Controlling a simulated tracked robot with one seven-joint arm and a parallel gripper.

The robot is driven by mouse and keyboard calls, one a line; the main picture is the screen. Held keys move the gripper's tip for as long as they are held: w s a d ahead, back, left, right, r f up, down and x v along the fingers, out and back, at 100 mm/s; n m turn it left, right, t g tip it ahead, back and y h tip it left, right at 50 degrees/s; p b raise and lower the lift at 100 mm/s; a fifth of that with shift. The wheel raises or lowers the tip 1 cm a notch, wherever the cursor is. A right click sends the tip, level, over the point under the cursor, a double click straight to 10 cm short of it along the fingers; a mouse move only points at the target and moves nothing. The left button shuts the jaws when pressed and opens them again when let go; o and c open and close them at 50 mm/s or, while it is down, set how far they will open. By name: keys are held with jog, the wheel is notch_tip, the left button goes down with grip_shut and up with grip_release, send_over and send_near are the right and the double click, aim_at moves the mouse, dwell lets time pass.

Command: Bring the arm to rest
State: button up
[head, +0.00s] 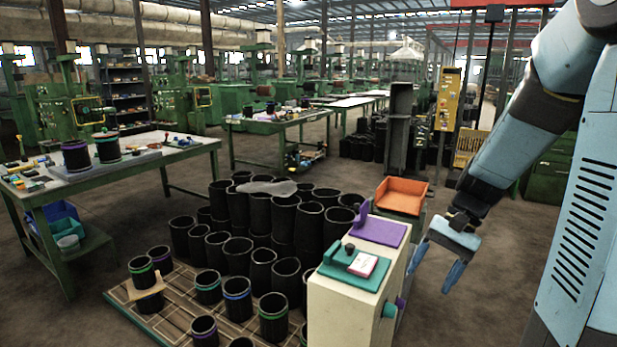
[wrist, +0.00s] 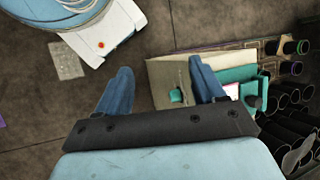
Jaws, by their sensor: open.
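My gripper (head: 436,266) hangs at the right of the head view, at the lower end of my blue arm. Its two blue fingers point down and stand apart, with nothing between them. It is just right of the cream cabinet (head: 347,304), above the floor. In the wrist view my gripper (wrist: 160,74) also shows spread fingers. Bare floor and part of the cabinet (wrist: 168,74) lie beyond them. The right finger overlaps the cabinet in that picture; I cannot tell whether they touch.
An orange tray (head: 402,194) stands behind my gripper. Black rubber sleeves (head: 285,220) crowd left of the cabinet, several on a wooden pallet (head: 165,322). A green workbench (head: 115,166) is at the left. Open floor (head: 480,250) lies around my gripper.

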jog(key=s+a+r+n+t+h, duration=0.1)
jog(key=s+r+n+t+h, duration=0.1)
jog(key=s+r+t, duration=0.2)
jog(key=s+a+r+n+t+h, duration=0.1)
jog(key=s+r+n+t+h, duration=0.2)
jog(key=s+r, duration=0.3)
jog(key=shift+r+t, duration=0.6)
jog(key=shift+r, duration=1.5)
